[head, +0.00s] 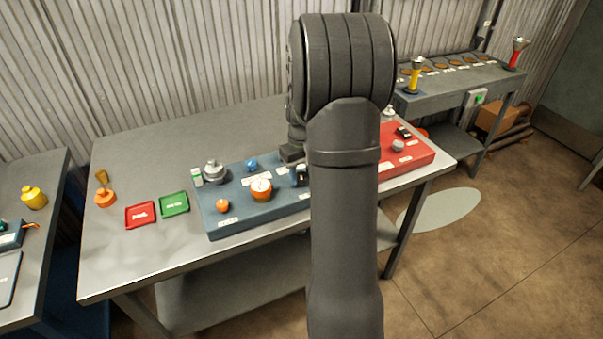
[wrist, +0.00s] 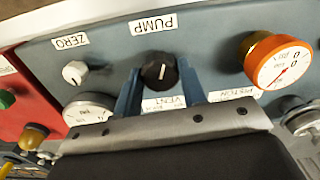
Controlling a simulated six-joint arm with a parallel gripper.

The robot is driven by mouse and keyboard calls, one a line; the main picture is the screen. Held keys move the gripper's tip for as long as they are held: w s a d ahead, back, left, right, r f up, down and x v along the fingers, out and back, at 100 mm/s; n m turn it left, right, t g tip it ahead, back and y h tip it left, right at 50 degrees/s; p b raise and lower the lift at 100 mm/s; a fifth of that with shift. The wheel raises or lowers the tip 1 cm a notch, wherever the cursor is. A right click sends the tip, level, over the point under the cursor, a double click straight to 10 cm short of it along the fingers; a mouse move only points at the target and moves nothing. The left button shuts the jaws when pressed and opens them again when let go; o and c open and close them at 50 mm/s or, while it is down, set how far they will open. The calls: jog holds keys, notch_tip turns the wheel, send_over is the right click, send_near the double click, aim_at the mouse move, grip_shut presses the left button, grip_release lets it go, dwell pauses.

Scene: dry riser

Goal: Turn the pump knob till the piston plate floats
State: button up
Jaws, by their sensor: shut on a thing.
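The black pump knob (wrist: 160,72) with a white pointer line sits below the PUMP label on the blue panel (head: 228,226). My gripper (wrist: 160,82) has its two blue fingers on either side of the knob, shut on it. In the head view my arm hides most of the gripper and the knob. The round silver piece (head: 213,172) at the panel's back left looks like the piston; part of it shows at the right edge of the wrist view (wrist: 300,115). Whether its plate floats I cannot tell. The orange-rimmed PSI gauge (wrist: 280,62) has a red needle.
Close to the knob are a white ZERO knob (wrist: 75,73) and a silver dial (wrist: 90,108). A red panel (head: 420,160) adjoins on the right. Red (head: 140,214) and green (head: 174,204) trays lie left of the panel. The table's front left is clear.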

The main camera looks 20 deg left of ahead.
jog(key=o, duration=1)
notch_tip(320, 180, up, 18)
jog(key=shift+f, duration=0.25)
jog(key=shift+f, duration=0.1)
notch_tip(320, 180, down, 17)
jog(key=shift+f, duration=0.15)
dwell(0.5)
